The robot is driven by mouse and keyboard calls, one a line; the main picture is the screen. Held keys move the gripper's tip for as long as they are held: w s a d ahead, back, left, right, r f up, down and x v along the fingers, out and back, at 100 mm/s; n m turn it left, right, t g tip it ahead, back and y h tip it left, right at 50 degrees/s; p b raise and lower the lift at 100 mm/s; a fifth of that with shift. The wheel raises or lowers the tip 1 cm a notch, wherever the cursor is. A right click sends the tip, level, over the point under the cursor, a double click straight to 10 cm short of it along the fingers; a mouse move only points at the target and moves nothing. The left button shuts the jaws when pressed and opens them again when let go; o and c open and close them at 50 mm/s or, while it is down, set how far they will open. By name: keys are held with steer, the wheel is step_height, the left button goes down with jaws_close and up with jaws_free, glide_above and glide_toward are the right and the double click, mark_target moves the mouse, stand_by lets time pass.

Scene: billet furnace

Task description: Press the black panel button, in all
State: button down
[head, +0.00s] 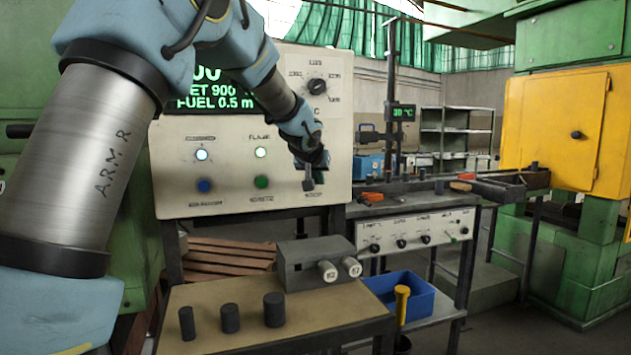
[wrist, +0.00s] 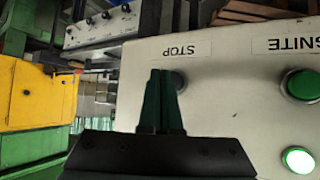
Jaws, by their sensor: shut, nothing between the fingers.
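The black button (wrist: 179,80) sits on the pale control panel (wrist: 225,95) beside the label STOP, which reads upside down in the wrist view. The fingers of my gripper (wrist: 162,73) are shut together and empty, their tips beside the button and partly covering it. I cannot tell whether they touch it. In the head view my gripper (head: 308,187) points down at the lower right of the panel (head: 225,170), and my wrist mostly hides the button there.
A green button (wrist: 303,85) and a lit green lamp (wrist: 298,159) are on the same panel. A blue button (head: 204,185) sits farther left. A bench with dark billets (head: 274,310) and a grey block (head: 310,262) stands below. A yellow furnace door (head: 555,130) is at right.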

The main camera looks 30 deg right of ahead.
steer(key=shift+w, duration=0.4)
steer(key=shift+w+d+p, duration=0.1)
steer(key=shift+w+p, duration=0.3)
steer(key=shift+p, duration=0.1)
stand_by(0.6)
steer(key=shift+s+b, duration=0.15)
steer(key=shift+b, duration=0.15)
steer(key=shift+s+b, duration=0.6)
steer(key=shift+s, duration=0.05)
